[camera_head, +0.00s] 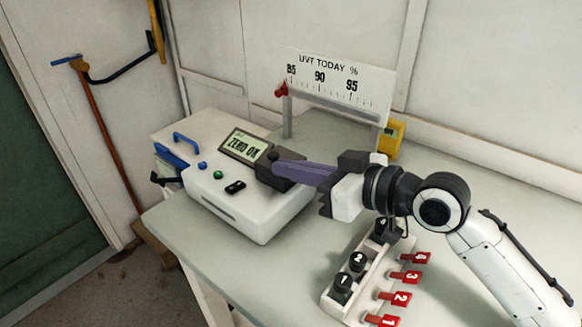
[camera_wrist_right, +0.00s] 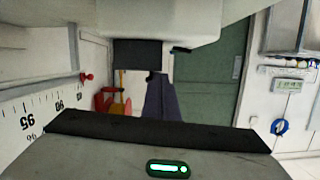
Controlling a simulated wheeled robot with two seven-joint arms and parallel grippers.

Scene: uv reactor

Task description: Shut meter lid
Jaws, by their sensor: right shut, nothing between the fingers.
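The meter (camera_head: 245,208) is a white box on the bench, with a tilted display (camera_head: 243,146) reading "ZERO OK". A dark block (camera_head: 268,162) shows at the meter's upper right; I cannot tell whether it is the lid, or whether the lid is open or shut. My right gripper (camera_head: 284,171) reaches in from the right with its purple fingers shut and empty. Its tips overlap the dark block in the head view; contact is unclear. The fingers also show in the right wrist view (camera_wrist_right: 160,100), pointing away. My left gripper is not in view.
A "UVT TODAY %" scale board (camera_head: 335,85) stands behind the meter. A rack with numbered black caps (camera_head: 343,283) and red numbered tags (camera_head: 400,298) sits in front, below my right arm. A yellow object (camera_head: 391,138) stands behind. The bench is clear at right.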

